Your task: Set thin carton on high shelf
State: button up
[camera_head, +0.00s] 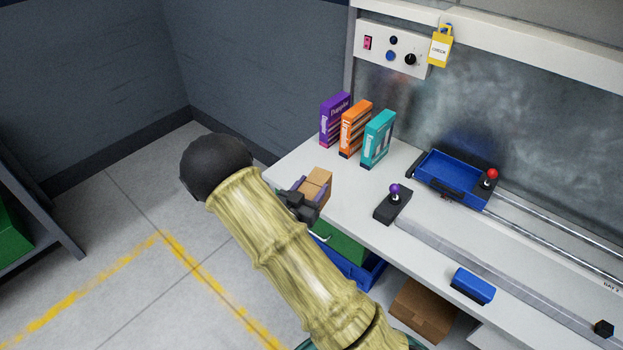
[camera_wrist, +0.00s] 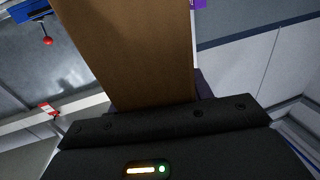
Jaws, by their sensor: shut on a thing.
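A thin tan-brown carton (camera_head: 316,184) is held in my gripper (camera_head: 300,198), over the left end of the white workbench (camera_head: 410,222). In the wrist view the carton (camera_wrist: 128,55) fills the middle and rises from the dark gripper body (camera_wrist: 165,130). My gripper is shut on the carton; the fingers are mostly hidden. Whether the carton touches the bench top, I cannot tell. A pale ledge (camera_head: 520,47) runs along the top of the bench's back panel; I cannot tell if it is the high shelf.
Purple (camera_head: 335,120), orange (camera_head: 355,128) and teal (camera_head: 378,139) boxes stand upright just behind the carton. A blue tray (camera_head: 452,178), a purple-knobbed lever (camera_head: 393,204) and a blue block (camera_head: 472,286) are farther right. Below the bench are a blue bin (camera_head: 362,274) and a brown box (camera_head: 422,308).

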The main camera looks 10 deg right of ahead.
jog(key=s+f+n+t+y, duration=0.2)
jog(key=f+y, duration=0.4)
jog(key=f, duration=0.4)
jog(key=s+f+n+t+y+b, duration=0.1)
jog(key=s+f+n+y, duration=0.4)
jog(key=f, duration=0.5)
jog(key=shift+d+f+n+t+y, duration=0.25)
jog(key=shift+n+t+y, duration=0.25)
jog(key=shift+n+t, duration=0.25)
jog(key=shift+s, duration=0.1)
